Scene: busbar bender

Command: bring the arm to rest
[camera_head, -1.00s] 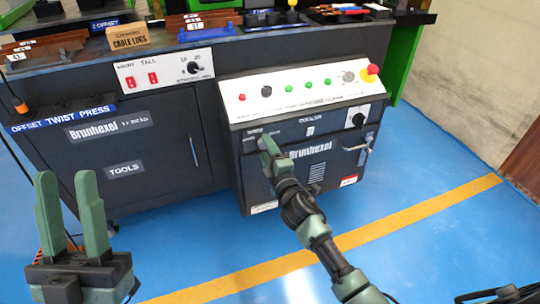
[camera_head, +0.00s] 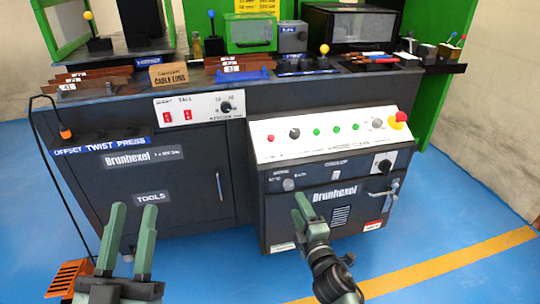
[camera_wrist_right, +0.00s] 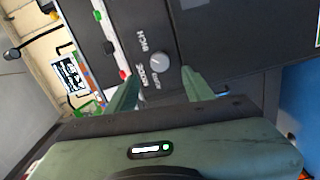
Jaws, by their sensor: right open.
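My right gripper (camera_head: 301,207) is in front of the control cabinet (camera_head: 283,207), left of its Brunhexel label. In the right wrist view my right gripper (camera_wrist_right: 158,88) has its two green fingers apart with nothing between them. A grey knob (camera_wrist_right: 160,62) shows just beyond the fingertips; in the head view this knob (camera_head: 288,184) is above and left of the gripper. My left gripper (camera_head: 134,212) is at the lower left, in front of the tools cabinet door. Its two fingers point up, spread apart and empty.
The sloped panel (camera_head: 330,135) carries several buttons and a red emergency stop (camera_head: 398,118). A crank handle (camera_head: 385,190) sticks out at the right. A cardboard box (camera_head: 168,75) and bar racks stand on the bench. An orange slotted object (camera_head: 70,278) is on the blue floor at lower left.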

